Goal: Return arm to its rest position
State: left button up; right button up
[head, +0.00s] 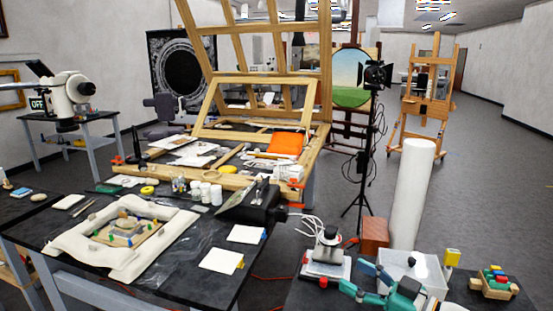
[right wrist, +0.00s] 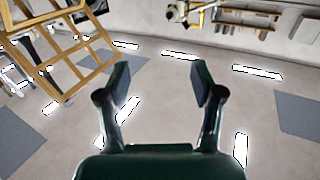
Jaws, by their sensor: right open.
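My right gripper (head: 357,278), dark green to teal, is low in the head view, right of centre, in front of the small side table's items. In the right wrist view its two fingers (right wrist: 160,82) are spread wide with nothing between them. Beyond them are a pale surface with bright light strips and a wooden frame at upper left. My left gripper does not show.
The black worktable (head: 185,258) holds jars (head: 205,192), white cards (head: 222,260) and a dark device (head: 262,205). A white roll (head: 412,195) stands behind. Floor at right is open.

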jog(key=s+a+f+m+g+h, duration=0.1)
jog(key=s+a+f+m+h, duration=0.15)
jog(key=f, duration=0.65)
jog(key=s+a+f+m+g+h, duration=0.15)
jog(key=f+m, duration=0.25)
jog(key=f, duration=0.6)
jog(key=s+a+f+m+g+h, duration=0.1)
jog(key=s+a+f+m, duration=0.2)
jog(key=f, duration=0.6)
jog(key=s+d+f+m+g+h, duration=0.1)
jog(key=s+f+g, duration=0.3)
jog(key=s, duration=0.6)
jog(key=s+d+f+m+g+h, duration=0.1)
jog(key=s+f+g+h, duration=0.2)
jog(key=s+f, duration=0.6)
jog(key=shift+s+d+g, duration=0.35)
jog(key=shift+s+g, duration=0.1)
jog(key=shift+s, duration=0.1)
